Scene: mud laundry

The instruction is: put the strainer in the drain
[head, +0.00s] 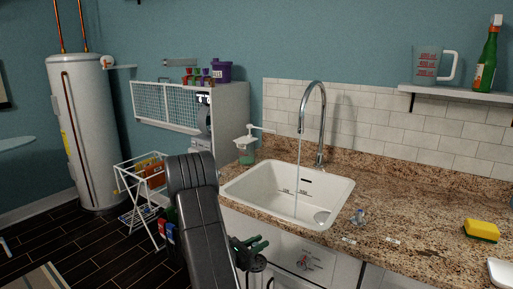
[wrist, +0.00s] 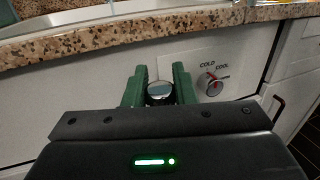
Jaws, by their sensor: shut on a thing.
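My gripper (head: 250,245) is in front of the cabinet below the counter edge, left of the temperature dial. Its green fingers (wrist: 160,85) are shut on a small round piece with a shiny grey top and dark rim, apparently the strainer (wrist: 160,92). Its lower part is hidden by the gripper body. The white sink (head: 240,188) is set in the granite counter, above and behind my gripper. A thin stream of water falls from the chrome tap (head: 322,120) into the sink.
The granite counter edge (wrist: 120,39) lies between my gripper and the sink. A dial marked COLD and COOL (wrist: 211,84) is on the cabinet front. A soap dispenser (head: 245,150) stands behind the sink.

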